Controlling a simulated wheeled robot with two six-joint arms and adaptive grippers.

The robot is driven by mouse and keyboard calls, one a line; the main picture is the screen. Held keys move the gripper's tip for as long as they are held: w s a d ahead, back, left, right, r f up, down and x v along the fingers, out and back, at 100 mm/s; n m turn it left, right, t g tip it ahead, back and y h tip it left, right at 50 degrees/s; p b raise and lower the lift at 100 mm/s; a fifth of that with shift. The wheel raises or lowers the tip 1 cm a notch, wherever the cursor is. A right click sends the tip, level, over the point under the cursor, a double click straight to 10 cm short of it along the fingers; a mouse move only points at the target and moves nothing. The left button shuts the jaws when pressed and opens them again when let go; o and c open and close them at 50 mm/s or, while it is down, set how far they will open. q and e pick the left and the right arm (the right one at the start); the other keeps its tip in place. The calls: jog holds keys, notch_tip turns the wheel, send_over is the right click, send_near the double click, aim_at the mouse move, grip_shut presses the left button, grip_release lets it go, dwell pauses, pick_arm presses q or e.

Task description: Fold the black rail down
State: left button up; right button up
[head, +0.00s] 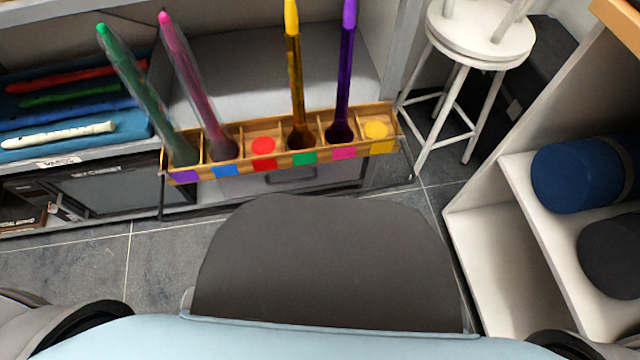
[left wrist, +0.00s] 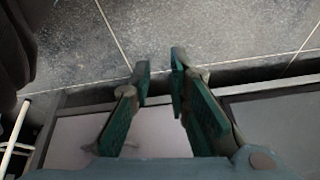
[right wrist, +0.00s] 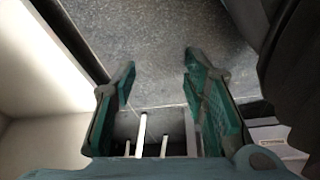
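A wooden rack (head: 270,147) with coloured labels stands in the middle of the head view. Two long recorder-like instruments, green (head: 138,82) and pink (head: 193,75), lean in its left compartments. A yellow one (head: 294,60) and a purple one (head: 345,60) stand upright farther right. A thin black rail (head: 161,197) shows as a frame at the rack's ends and below it; its full shape is partly hidden. My left gripper (left wrist: 160,70) is open and empty in the left wrist view. My right gripper (right wrist: 160,74) is open and empty in the right wrist view. Neither gripper shows in the head view.
Shelves at the left hold several recorders on a blue cloth (head: 140,125). A white stool (head: 480,35) stands behind right. A shelf (head: 490,225) with blue (head: 580,175) and black rolls is at the right. Tiled floor (head: 80,262) lies clear before the rack.

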pick_arm(q)
jog(key=w+a+r+n+t+h+b, duration=0.1)
jog(key=w+r+t+h, duration=0.1)
jog(key=w+r+t, duration=0.4)
jog(key=w+a+r+n+t+h+b, duration=0.1)
jog(key=w+r+t, duration=0.25)
jog(key=w, duration=0.45)
jog(key=m+g+h+b, duration=0.2)
jog(key=g+h, duration=0.1)
jog(key=h, duration=1.2)
send_near(293, 207)
jog(key=shift+t, duration=0.25)
jog(key=x, duration=1)
jog(key=shift+d+f, duration=0.1)
jog(key=shift+f, duration=0.2)
grip_shut()
pick_arm(e)
notch_tip(293, 207, up, 9)
jog(key=shift+w+a+n+g, duration=0.15)
jog(key=shift+a+n+g, duration=0.15)
jog(key=shift+a+n, duration=0.1)
